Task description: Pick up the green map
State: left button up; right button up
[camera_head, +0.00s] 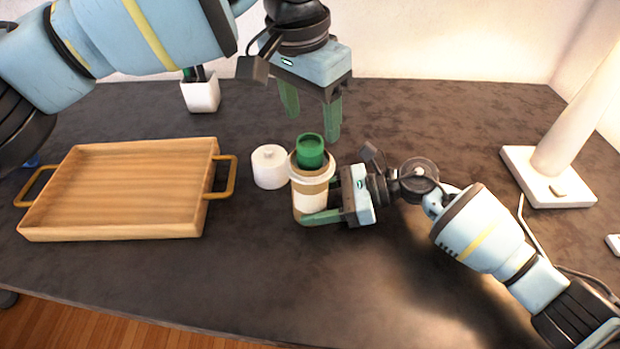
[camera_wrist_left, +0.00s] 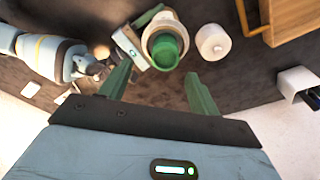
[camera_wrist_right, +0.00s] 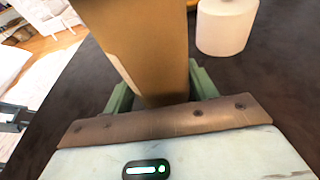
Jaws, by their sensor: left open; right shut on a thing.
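The green map (camera_head: 310,146) shows as a short green roll standing up out of a brown and white holder (camera_head: 311,199). In the left wrist view the map (camera_wrist_left: 164,50) is seen from above, beyond my open fingers. My left gripper (camera_head: 312,120) is open and empty, pointing down just above and behind the map. My right gripper (camera_head: 325,205) is shut on the holder from the right, and the holder stands upright. In the right wrist view the brown holder (camera_wrist_right: 145,45) fills the space between the fingers. The map's lower part is hidden inside the holder.
A white lidded jar (camera_head: 269,168) stands close to the holder's left. A wooden tray (camera_head: 125,185) with handles lies farther left. A white pot (camera_head: 201,93) is at the back, and a white lamp (camera_head: 550,175) stands at the right. The front middle of the table is clear.

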aim_at(309, 141)
pick_arm(q)
jog(key=f, duration=0.4)
jog(key=shift+w+a+f, duration=0.1)
jog(key=shift+w+a, duration=0.1)
jog(key=shift+w, duration=0.15)
jog(key=shift+f, duration=0.5)
jog(key=c, duration=1.3)
